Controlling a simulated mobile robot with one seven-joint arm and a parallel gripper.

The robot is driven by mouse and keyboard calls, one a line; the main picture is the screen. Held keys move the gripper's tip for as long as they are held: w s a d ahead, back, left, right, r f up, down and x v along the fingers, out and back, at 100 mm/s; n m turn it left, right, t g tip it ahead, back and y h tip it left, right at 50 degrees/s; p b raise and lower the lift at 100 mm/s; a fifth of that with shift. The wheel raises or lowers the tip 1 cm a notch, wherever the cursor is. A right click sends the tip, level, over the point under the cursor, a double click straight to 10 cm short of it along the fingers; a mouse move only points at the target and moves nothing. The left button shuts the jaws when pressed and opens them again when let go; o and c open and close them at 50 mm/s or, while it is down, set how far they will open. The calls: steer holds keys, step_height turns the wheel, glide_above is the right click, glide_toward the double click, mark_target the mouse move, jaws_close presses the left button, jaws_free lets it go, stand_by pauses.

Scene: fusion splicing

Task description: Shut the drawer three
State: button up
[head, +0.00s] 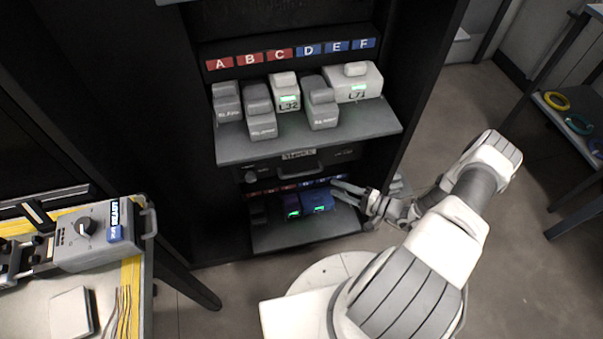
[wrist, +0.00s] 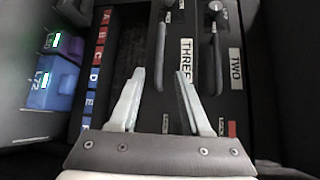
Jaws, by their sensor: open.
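In the wrist view, the THREE label (wrist: 187,60) is on a dark front panel, with a dark bar handle (wrist: 162,45) beside it. In the head view, the lower grey tray (head: 270,240) stands pulled out of the black cabinet. It carries a blue box (head: 317,201) and a purple box with green displays. My gripper (head: 337,190) is open at the tray's right side, near those boxes. In the wrist view its two fingers (wrist: 159,74) are apart, with the handle's end seen between them. I cannot tell whether they touch anything.
Above, another grey tray (head: 225,150) sticks out with several grey and white devices. A panel with a TWO label (wrist: 236,68) adjoins the THREE panel. A workbench (head: 135,290) stands at the left. Open floor (head: 450,110) lies right of the cabinet.

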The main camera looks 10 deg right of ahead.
mark_target(301, 174)
steer(key=b+x, duration=0.2)
steer(key=x, duration=1.2)
steer(key=shift+a+b, duration=0.15)
steer(key=shift+b, duration=0.2)
jaws_close()
stand_by(0.6)
